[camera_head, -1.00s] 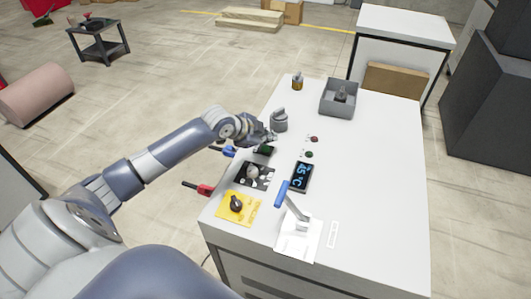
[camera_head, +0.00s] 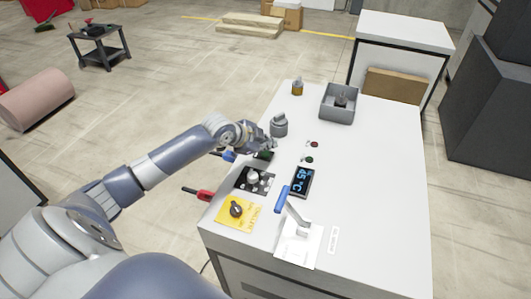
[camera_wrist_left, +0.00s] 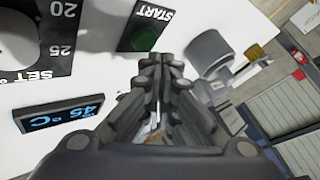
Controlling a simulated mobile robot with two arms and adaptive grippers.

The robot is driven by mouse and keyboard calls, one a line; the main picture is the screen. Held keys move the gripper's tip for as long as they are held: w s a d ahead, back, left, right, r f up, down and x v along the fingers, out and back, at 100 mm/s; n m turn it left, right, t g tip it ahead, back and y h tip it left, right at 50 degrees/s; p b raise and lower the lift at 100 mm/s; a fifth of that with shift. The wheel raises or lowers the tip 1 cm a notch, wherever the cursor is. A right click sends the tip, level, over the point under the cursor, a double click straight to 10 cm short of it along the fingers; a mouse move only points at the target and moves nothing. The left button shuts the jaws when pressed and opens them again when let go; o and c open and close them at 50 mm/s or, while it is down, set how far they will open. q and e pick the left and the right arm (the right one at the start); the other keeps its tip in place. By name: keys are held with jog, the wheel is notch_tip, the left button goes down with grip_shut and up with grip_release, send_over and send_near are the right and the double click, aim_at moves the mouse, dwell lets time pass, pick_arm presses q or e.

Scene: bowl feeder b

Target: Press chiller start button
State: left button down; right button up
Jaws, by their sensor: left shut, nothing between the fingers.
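The green start button (camera_wrist_left: 143,39) shows in the left wrist view on a dark plate lettered START. In the head view the dark plate with green (camera_head: 264,155) lies near the left edge of the white console top (camera_head: 375,180). My left gripper (camera_head: 271,143) is shut and empty, just beyond that plate in the head view. In the left wrist view its fingertips (camera_wrist_left: 168,62) point toward the console, just beside and below the START plate. I cannot tell whether they touch anything. My right gripper is not in view.
Near the plate are a grey cylindrical fitting (camera_head: 279,125), a dial on a black plate (camera_head: 254,178), a blue-lit temperature display (camera_head: 302,181), a blue-handled lever (camera_head: 285,198) and a yellow switch plate (camera_head: 237,213). A grey tray (camera_head: 338,115) stands farther back. The console's right side is clear.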

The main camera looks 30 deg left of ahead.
aim_at(267, 154)
pick_arm(q)
jog(key=shift+f, duration=0.2)
dwell(0.4)
jog(key=shift+f, duration=0.25)
jog(key=shift+f, duration=0.5)
dwell(0.8)
jog(key=shift+r+p, duration=0.85)
jog(key=shift+r, duration=0.05)
notch_tip(267, 154, up, 5)
jog(key=p, duration=0.5)
jog(key=shift+r, duration=0.1)
